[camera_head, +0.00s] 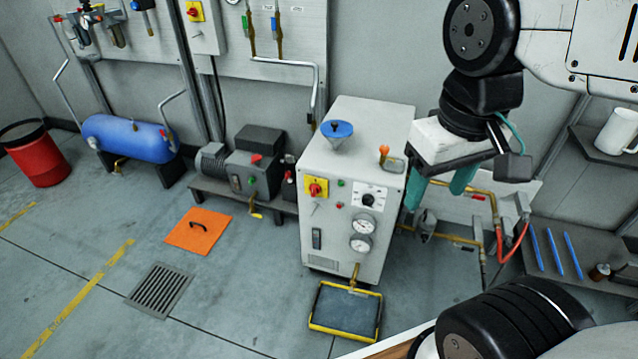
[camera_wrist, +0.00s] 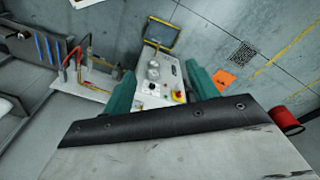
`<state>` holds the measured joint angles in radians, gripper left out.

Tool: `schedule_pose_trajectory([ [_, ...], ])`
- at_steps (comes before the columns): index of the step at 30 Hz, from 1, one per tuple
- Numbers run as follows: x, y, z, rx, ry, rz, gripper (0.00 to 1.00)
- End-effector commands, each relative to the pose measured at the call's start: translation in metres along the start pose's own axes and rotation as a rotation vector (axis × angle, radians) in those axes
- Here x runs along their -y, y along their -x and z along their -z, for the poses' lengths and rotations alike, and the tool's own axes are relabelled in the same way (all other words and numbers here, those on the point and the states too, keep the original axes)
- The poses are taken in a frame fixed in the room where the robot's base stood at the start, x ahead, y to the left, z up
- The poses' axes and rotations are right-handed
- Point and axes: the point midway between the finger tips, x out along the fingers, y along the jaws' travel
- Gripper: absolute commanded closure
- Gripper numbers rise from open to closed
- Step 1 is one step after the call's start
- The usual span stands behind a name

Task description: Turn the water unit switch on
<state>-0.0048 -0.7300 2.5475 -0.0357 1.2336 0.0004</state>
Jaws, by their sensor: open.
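The water unit (camera_head: 338,150) is a pale grey cabinet with a blue funnel (camera_head: 337,130) on top. Its front carries a red rotary switch on a yellow plate (camera_head: 316,189), a black rocker switch (camera_head: 317,239), a dial (camera_head: 369,199) and two gauges (camera_head: 362,235). The knob and rocker positions are too small to read. My gripper (camera_head: 434,200) has teal fingers, open and empty, in the air to the right of the cabinet in the head view. In the wrist view the cabinet (camera_wrist: 150,102) and its red-yellow switch (camera_wrist: 178,97) show beyond and between the fingers (camera_wrist: 160,70).
A black tray with yellow rim (camera_head: 345,312) lies before the cabinet. A pump bench (camera_head: 243,192) stands left. Pipes and a red hose (camera_head: 512,243) are at right, beside a shelf with blue rods (camera_head: 553,250). Floor in front left is open, with an orange plate (camera_head: 198,231).

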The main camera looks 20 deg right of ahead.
Motion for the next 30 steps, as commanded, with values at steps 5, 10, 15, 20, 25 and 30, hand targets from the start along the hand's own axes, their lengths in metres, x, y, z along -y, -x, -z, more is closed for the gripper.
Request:
schedule_pose_trajectory([
  [5, -0.024, -0.009, 0.028, 0.130, 0.098, -0.142, 0.42],
  [10, -0.051, -0.022, 0.074, 0.287, 0.256, -0.345, 0.42],
  [15, -0.070, -0.042, 0.128, 0.427, 0.428, -0.549, 0.42],
  [20, -0.079, -0.070, 0.185, 0.542, 0.607, -0.741, 0.42],
  [25, -0.075, -0.112, 0.248, 0.639, 0.812, -0.941, 0.42],
  [30, -0.057, -0.170, 0.306, 0.706, 1.034, -1.138, 0.42],
])
